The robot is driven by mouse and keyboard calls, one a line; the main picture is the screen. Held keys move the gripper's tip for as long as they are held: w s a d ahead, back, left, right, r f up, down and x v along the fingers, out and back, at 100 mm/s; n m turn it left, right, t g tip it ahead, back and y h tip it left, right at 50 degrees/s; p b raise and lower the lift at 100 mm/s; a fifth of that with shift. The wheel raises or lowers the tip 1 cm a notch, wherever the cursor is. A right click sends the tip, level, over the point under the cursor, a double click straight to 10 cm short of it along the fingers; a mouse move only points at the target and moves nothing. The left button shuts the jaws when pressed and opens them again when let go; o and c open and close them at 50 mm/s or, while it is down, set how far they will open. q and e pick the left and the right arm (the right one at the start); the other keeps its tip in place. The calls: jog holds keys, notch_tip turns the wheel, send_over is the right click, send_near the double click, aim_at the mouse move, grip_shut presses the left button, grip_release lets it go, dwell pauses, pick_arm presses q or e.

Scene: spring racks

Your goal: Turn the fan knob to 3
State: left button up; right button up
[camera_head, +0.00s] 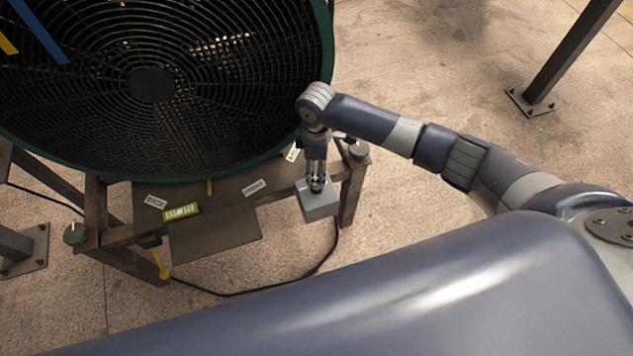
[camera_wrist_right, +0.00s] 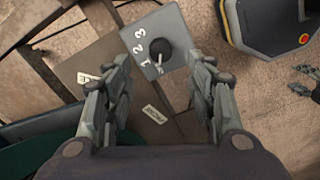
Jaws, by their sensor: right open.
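The large black fan (camera_head: 150,85) with a green rim fills the upper left of the head view. A grey control box (camera_head: 318,205) sits at the right front of its stand. The right wrist view shows the box (camera_wrist_right: 172,22) with the numbers 1, 2 and 3 beside a black knob (camera_wrist_right: 163,55); which number it points to is not clear. My right gripper (camera_head: 317,183) is over the box in the head view. In the wrist view its open fingers (camera_wrist_right: 153,100) are on either side below the knob, apart from it. Dark finger-like parts (camera_wrist_right: 308,80) at the right edge may be my left gripper.
The stand carries paper labels (camera_head: 255,187) and a yellow-framed display (camera_head: 181,211). A green knob (camera_head: 75,233) is at its left corner, a dark round one (camera_head: 359,150) at its right. A black cable (camera_head: 322,265) lies on the floor. Floor to the right is mostly clear.

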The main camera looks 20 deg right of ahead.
aim_at(316, 188)
notch_tip(316, 188, down, 9)
jog(key=shift+f, duration=0.15)
jog(key=shift+s, duration=0.1)
jog(key=c, duration=1.1)
